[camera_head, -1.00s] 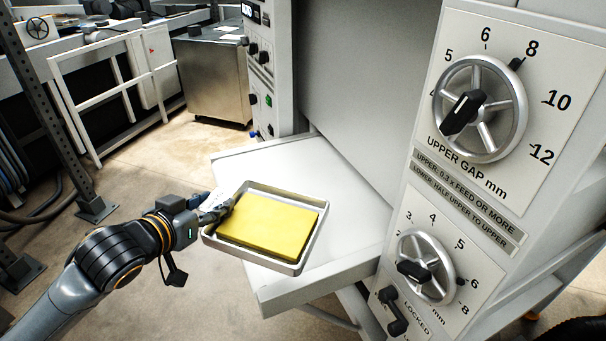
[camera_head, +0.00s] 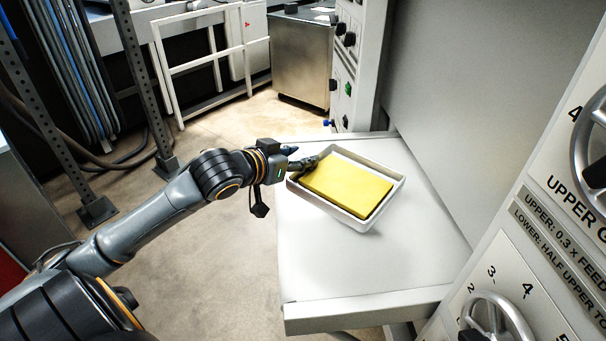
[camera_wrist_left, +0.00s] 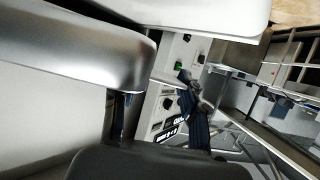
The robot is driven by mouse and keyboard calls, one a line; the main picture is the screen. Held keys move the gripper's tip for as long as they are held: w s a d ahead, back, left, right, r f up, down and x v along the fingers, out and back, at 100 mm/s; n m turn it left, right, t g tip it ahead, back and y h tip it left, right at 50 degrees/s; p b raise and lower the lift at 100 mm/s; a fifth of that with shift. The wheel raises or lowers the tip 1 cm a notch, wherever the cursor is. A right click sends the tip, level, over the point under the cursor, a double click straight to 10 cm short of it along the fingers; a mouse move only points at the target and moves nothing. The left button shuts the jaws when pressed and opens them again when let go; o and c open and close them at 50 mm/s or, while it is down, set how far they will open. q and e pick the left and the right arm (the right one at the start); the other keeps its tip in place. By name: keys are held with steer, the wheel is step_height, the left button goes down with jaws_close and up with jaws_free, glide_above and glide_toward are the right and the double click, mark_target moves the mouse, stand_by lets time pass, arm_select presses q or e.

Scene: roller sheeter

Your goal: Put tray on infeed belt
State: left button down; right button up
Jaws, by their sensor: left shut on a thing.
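A shallow pale metal tray (camera_head: 364,224) with a yellow slab (camera_head: 346,187) in it is over the white infeed belt (camera_head: 350,268) in the head view. In this view its outline lies within the belt surface, near the belt's left edge. I cannot tell whether its underside touches the belt. My left gripper (camera_head: 308,164) is shut on the tray's left rim; its fingertips are partly hidden there. In the left wrist view, a rounded silver edge (camera_wrist_left: 80,50) is close to the camera, with a dark part below it. My right gripper is not in view.
A machine panel with dials (camera_head: 550,225) stands right of the belt. A grey housing wall (camera_head: 450,90) rises along the belt's right side, and a control column (camera_head: 352,70) stands behind. The belt's near part is clear.

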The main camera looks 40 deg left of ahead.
arm_select(q)
steer(key=w+a+f, duration=0.1)
steer(key=w+f, duration=0.1)
steer(key=shift+w+a+f, duration=0.3)
steer(key=shift+w+a, duration=0.05)
steer(key=shift+w, duration=0.05)
steer(key=shift+w+a+f+p, duration=0.25)
steer(key=shift+w+f, duration=0.2)
steer(key=shift+f, duration=0.15)
steer(key=shift+w+a+f+p, duration=0.1)
steer(key=shift+w+a+f, duration=0.15)
steer(key=shift+w+f, duration=0.25)
steer(key=shift+w+a+f, duration=0.15)
steer(key=shift+w+f, duration=0.15)
steer(key=shift+f, duration=0.25)
steer(key=shift+w+a+f, duration=0.15)
steer(key=shift+w+f, duration=0.05)
steer(key=shift+f, duration=0.1)
step_height(320, 180, down, 3)
steer(key=shift+s+r+p, duration=0.1)
steer(key=shift+p, duration=0.5)
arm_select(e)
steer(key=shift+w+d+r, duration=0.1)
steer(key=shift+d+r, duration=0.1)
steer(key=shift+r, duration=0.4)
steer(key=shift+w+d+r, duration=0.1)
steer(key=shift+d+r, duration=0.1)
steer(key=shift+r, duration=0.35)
